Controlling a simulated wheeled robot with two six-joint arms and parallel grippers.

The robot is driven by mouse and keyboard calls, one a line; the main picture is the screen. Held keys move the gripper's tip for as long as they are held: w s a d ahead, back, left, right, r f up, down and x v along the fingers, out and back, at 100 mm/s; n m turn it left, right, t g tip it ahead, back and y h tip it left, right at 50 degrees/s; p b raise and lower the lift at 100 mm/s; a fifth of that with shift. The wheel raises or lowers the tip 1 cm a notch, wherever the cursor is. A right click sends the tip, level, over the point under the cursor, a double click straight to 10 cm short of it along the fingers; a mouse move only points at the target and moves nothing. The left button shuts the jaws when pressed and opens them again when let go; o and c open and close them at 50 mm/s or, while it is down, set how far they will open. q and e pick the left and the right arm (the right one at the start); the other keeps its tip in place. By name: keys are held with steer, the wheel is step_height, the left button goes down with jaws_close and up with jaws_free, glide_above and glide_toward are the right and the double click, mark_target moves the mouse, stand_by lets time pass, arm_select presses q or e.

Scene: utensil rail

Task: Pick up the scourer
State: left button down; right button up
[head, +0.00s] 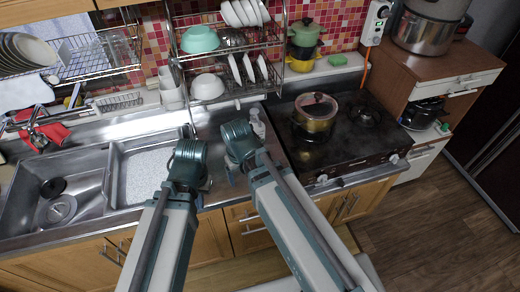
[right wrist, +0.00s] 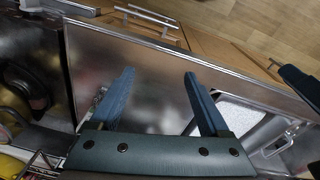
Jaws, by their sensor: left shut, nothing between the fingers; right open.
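My right gripper (right wrist: 159,75) is open and empty above the bare steel counter (right wrist: 155,50), its fingers pointing down. A small grey speckled thing (right wrist: 98,98) lies beside its left finger, partly covered by it; it may be the scourer, but I cannot tell for sure. In the head view the right gripper (head: 233,172) is mostly hidden by its own arm, near a whitish object (head: 256,124) on the counter. My left gripper (head: 205,184) is shut and empty over the counter beside the sink, largely hidden by its wrist.
A sink (head: 80,185) lies to the left and a stove (head: 350,135) with a gold pot (head: 316,117) to the right. A dish rack (head: 225,45) hangs over the counter. A red cloth (head: 45,135) lies by the tap.

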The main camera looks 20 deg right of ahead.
mark_target(262, 144)
steer(key=w+d+r+m+t, duration=0.2)
steer(key=w+d+t, duration=0.1)
steer(key=w+d, duration=0.9)
steer(key=shift+y, duration=0.3)
steer(key=b+x, duration=0.4)
steer(key=x, duration=0.1)
steer(key=a+b+x, duration=0.1)
steer(key=b+x, duration=0.2)
steer(key=shift+w+r, duration=0.1)
steer(key=shift+w, duration=0.25)
steer(key=shift+w+a+f, duration=0.1)
steer(key=shift+w+f, duration=0.05)
steer(key=shift+f, duration=0.05)
steer(key=shift+b, duration=0.3)
steer(key=b+x, duration=0.4)
steer(key=x, duration=0.1)
steer(key=shift+w+f+b, duration=0.15)
steer(key=shift+b, duration=0.2)
jaws_close()
